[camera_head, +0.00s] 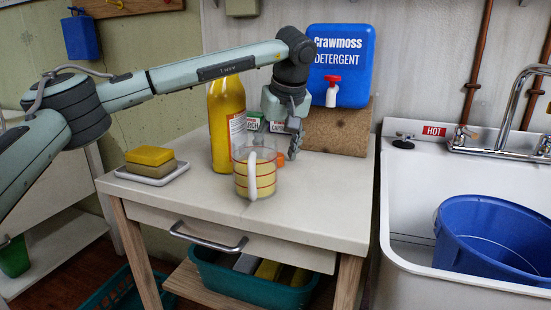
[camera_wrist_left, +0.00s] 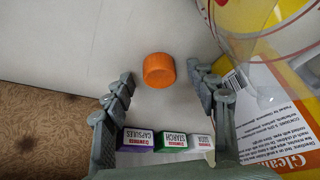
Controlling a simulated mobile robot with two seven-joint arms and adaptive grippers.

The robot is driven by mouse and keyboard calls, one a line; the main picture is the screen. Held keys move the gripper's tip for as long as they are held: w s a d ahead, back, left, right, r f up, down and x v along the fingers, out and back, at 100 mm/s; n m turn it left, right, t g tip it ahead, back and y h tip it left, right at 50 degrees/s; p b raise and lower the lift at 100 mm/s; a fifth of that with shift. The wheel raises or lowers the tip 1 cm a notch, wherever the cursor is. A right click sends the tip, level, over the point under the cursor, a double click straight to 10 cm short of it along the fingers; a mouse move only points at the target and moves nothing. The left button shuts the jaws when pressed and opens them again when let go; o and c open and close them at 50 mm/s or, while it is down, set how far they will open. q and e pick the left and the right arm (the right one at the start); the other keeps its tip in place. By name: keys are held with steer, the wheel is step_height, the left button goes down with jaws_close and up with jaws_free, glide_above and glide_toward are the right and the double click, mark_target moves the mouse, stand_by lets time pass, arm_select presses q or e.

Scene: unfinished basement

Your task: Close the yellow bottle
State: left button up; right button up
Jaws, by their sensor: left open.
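The yellow bottle (camera_head: 227,110) stands upright on the white table, with its top hidden behind my left arm. Its yellow body and white label (camera_wrist_left: 292,140) fill the right of the left wrist view. An orange cap (camera_wrist_left: 159,69) lies on the table top, apart from the bottle. In the head view the cap (camera_head: 281,159) is partly hidden by the cup and my fingers. My left gripper (camera_head: 278,148) points down just over the cap. In the wrist view its open fingers (camera_wrist_left: 160,76) are on either side of the cap, with gaps. My right gripper is not in view.
A clear measuring cup (camera_head: 255,180) stands close in front of the gripper. Small boxes (camera_wrist_left: 172,138) sit behind it. A blue detergent jug (camera_head: 345,55) on a brown block (camera_head: 338,135) is at the back; sponges (camera_head: 150,156) are left. The front right table top is clear.

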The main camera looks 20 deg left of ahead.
arm_select(q)
steer(key=c, duration=0.8)
step_height(320, 180, up, 10)
steer(key=shift+r+p, duration=0.1)
steer(key=shift+p, duration=0.3)
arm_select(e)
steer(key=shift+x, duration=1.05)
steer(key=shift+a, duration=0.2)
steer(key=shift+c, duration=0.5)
